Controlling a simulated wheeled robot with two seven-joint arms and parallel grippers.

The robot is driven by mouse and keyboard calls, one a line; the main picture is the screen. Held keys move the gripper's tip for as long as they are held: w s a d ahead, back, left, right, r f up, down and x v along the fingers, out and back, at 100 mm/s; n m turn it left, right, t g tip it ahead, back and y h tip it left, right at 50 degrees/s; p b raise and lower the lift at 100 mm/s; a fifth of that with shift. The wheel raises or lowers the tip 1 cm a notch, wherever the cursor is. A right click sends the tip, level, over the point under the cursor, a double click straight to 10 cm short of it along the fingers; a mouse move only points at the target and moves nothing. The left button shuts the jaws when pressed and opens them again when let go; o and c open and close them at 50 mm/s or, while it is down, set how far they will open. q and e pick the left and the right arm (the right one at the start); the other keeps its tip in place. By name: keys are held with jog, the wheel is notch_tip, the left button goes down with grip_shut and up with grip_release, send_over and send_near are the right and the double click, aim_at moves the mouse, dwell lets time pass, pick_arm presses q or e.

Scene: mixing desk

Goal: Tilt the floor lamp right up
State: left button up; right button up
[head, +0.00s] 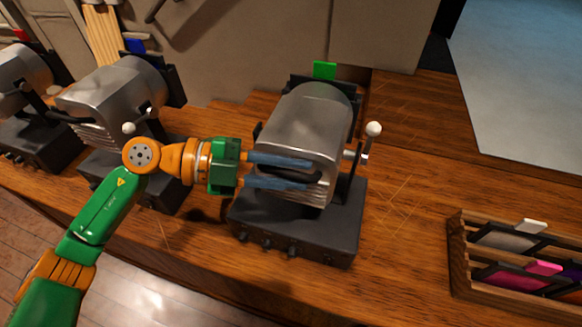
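A silver lamp (302,122) with a rounded metal head, a slatted front and a green tab (324,70) on top stands on a dark base (300,228) in the middle of the desk. A lever with a white ball knob (373,129) sticks up at its right side. My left gripper (308,175) reaches in from the left, with its two blue fingers spread apart across the lower front of this lamp head. I cannot tell whether the fingers touch it. The fingers hide part of the slats. My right gripper is not in view.
Two similar lamps stand to the left, one with a blue tab (135,46) and one with a red tab (21,35). A wooden rack (458,255) with coloured slides is at the right. The wooden desk (408,205) between lamp and rack is clear.

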pick_arm(q)
jog(key=shift+a, duration=0.1)
grip_shut()
dwell(1.1)
